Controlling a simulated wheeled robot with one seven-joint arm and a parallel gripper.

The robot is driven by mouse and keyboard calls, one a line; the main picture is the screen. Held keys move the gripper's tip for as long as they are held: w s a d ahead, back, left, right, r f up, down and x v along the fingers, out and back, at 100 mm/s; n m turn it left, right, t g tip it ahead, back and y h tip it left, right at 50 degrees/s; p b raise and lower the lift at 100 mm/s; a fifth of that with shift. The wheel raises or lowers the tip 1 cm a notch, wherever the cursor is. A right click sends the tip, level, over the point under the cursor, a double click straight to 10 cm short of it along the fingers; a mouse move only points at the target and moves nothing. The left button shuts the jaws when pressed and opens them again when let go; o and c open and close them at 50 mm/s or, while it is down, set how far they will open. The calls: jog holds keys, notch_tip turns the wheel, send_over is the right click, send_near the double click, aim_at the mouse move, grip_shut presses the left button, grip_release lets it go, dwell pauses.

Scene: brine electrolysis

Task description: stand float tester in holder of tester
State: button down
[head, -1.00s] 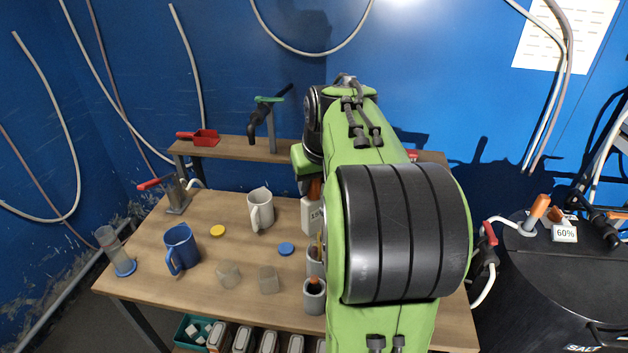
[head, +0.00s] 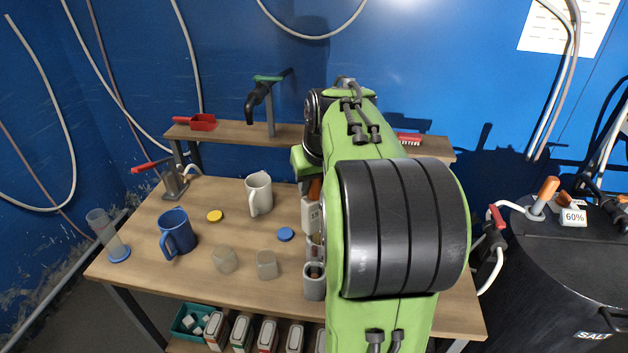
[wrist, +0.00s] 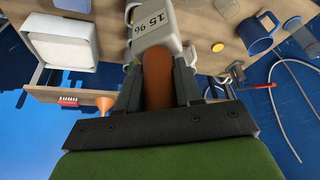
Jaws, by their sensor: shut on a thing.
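My gripper (wrist: 158,88) is shut on the orange-brown handle (wrist: 157,78) of what looks like the float tester. Its pale grey body (wrist: 150,28) carries the marking 15% and lies beyond the fingers in the wrist view. I cannot tell which is the holder of the tester, or whether the tester touches one.
The wooden table (head: 150,262) also bears a blue mug (head: 176,232), a white mug (head: 258,194), two small pale cups (head: 225,259), lids and a clear cylinder (head: 107,234). A raised shelf (head: 235,131) runs behind. A black salt drum (head: 560,290) stands at the right.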

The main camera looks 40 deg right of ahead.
aim_at(314, 199)
jog(key=shift+f+b, duration=1.7)
jog(key=shift+f, duration=0.5)
jog(key=c, duration=0.7)
grip_release()
jog(key=shift+o, duration=0.2)
jog(key=p+v, duration=0.5)
jog(key=v, duration=1)
jog(key=shift+s+a+r, duration=0.15)
jog(key=shift+s+r, duration=0.05)
jog(key=shift+r, duration=0.15)
